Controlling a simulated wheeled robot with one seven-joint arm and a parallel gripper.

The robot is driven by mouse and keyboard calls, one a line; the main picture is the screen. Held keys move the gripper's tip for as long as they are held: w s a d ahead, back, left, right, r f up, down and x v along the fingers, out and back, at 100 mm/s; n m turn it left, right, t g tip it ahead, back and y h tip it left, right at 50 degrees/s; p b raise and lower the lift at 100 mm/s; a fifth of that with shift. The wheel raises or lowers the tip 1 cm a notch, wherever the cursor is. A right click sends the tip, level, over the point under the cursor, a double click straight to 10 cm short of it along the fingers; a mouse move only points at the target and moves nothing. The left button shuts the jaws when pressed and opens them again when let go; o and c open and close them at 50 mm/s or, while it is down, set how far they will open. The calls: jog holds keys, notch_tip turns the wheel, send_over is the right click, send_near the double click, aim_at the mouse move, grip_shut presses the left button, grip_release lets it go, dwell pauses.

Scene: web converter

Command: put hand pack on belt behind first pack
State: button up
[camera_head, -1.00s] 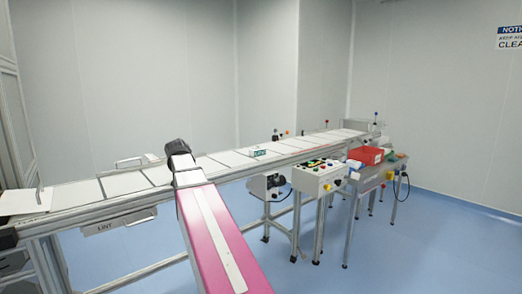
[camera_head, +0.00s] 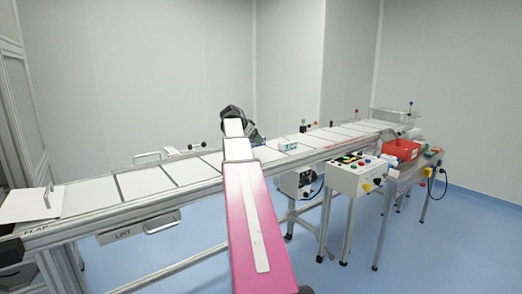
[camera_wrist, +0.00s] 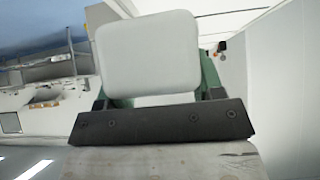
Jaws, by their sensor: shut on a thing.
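The conveyor belt (camera_head: 143,181) runs from front left to back right, with pale panels. The first pack (camera_head: 287,146), a small white and green box, lies on it near the middle. My gripper (camera_head: 248,130) is above the belt, left of the first pack in the picture.
A white control box (camera_head: 357,178) with buttons and a red bin (camera_head: 402,149) stand on the near side of the belt, to the right. A raised white flap (camera_head: 32,204) is at the belt's left end. A metal handle (camera_head: 148,156) stands on the far side.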

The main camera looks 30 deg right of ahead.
jog(key=w+d+f, duration=0.2)
jog(key=w, duration=0.1)
jog(key=w+d+f, duration=0.1)
jog(key=w, duration=0.1)
jog(key=shift+d+f, duration=0.25)
jog(key=shift+f, duration=2.15)
jog(key=shift+f, duration=0.1)
jog(key=o, duration=1.1)
jog(key=v, duration=1.2)
